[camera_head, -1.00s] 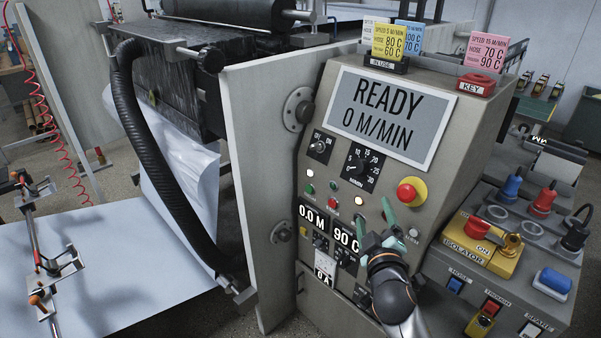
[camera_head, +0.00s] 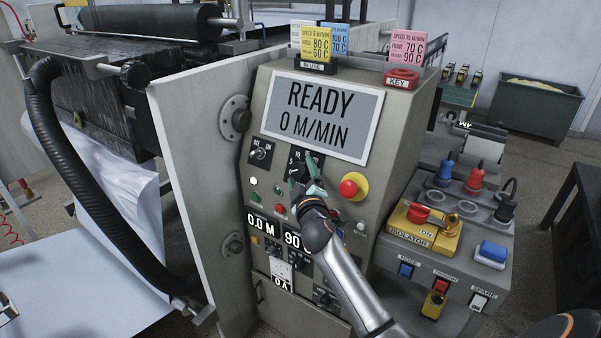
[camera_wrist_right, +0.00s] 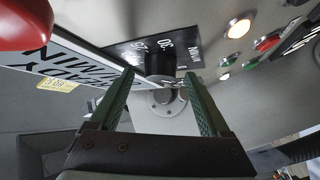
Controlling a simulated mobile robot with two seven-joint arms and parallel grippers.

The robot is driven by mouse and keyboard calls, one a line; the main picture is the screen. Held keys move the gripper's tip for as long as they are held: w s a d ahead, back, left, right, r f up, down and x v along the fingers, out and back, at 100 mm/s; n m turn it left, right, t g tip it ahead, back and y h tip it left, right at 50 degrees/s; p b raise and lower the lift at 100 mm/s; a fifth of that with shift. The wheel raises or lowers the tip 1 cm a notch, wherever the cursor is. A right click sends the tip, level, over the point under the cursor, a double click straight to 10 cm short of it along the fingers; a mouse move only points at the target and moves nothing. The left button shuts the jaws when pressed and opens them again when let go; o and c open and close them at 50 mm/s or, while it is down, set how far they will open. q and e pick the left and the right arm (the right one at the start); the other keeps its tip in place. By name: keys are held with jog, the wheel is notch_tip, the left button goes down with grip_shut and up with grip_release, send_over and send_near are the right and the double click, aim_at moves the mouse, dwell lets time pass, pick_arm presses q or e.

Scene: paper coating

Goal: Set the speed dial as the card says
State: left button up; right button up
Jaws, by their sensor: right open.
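The speed dial is a black knob on a numbered black plate (camera_head: 293,158) on the console front. My right gripper (camera_head: 306,180) is in front of it and hides most of it. In the right wrist view the knob (camera_wrist_right: 160,64) shows between the open green fingertips (camera_wrist_right: 158,78); whether they touch it I cannot tell. The pointer's setting is not readable. A yellow card (camera_head: 317,44) reading "SPEED 5 M/MIN" stands in the "IN USE" holder (camera_head: 316,67). The screen (camera_head: 323,113) reads "READY 0 M/MIN". My left gripper is not in view.
A red stop button on a yellow base (camera_head: 350,187) sits right of the dial. An ON/OFF switch (camera_head: 259,153) is on its left, with lamps below. Blue and pink cards (camera_head: 407,48) stand on top. An isolator box (camera_head: 425,232) stands at the right.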

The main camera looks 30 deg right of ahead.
jog(key=shift+w+d, duration=0.25)
jog(key=shift+w, duration=0.3)
jog(key=shift+c, duration=0.4)
grip_shut()
